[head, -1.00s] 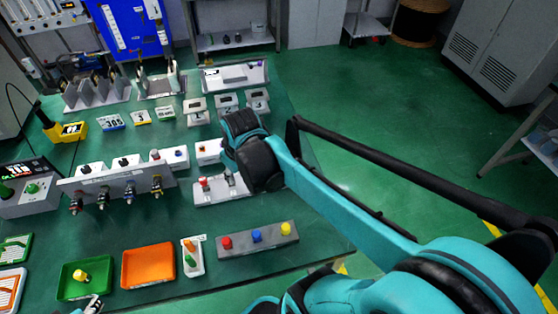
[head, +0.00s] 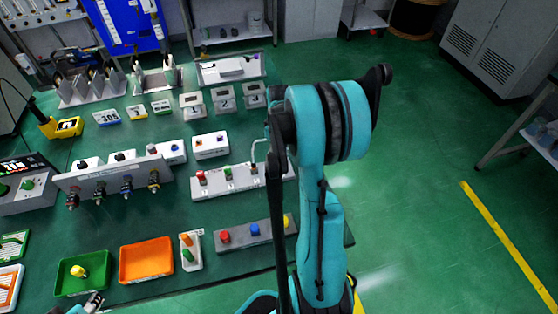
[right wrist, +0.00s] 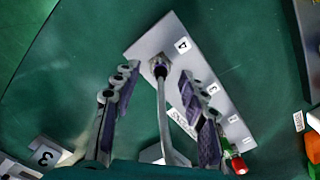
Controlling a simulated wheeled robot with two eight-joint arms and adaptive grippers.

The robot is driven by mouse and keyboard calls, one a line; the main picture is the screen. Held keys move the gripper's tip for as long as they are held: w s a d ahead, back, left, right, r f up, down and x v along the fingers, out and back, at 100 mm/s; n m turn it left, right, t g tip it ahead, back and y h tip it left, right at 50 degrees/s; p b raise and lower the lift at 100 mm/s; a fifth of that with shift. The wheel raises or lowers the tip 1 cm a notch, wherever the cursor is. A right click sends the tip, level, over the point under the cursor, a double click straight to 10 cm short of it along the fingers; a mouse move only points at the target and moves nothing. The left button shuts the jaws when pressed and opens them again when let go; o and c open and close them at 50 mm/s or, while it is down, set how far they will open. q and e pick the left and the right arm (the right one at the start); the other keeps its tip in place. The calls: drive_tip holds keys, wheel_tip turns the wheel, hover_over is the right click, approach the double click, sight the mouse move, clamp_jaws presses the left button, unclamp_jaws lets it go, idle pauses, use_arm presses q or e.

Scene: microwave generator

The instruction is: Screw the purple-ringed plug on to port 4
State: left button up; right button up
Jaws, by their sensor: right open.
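In the right wrist view, a grey port block (right wrist: 156,42) carries number labels, with label 4 (right wrist: 183,44) at its upper end. A plug with a dark, purplish ring (right wrist: 160,68) stands at the port beside label 4, and its grey cable (right wrist: 165,115) runs towards the camera. I cannot tell whether it is seated. My right gripper (right wrist: 158,80) is open, its fingers on either side of the plug and cable, apparently apart from them. My left gripper (head: 93,302) shows only partly at the lower left.
A red plug (head: 200,176) and a green plug (head: 228,172) stand on the same block. A strip with coloured buttons (head: 238,238) lies in front. Green (head: 64,283) and orange (head: 126,265) trays lie left. Numbered units (head: 192,103) stand behind.

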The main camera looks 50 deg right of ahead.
drive_tip(key=shift+f, duration=0.85)
clamp_jaws()
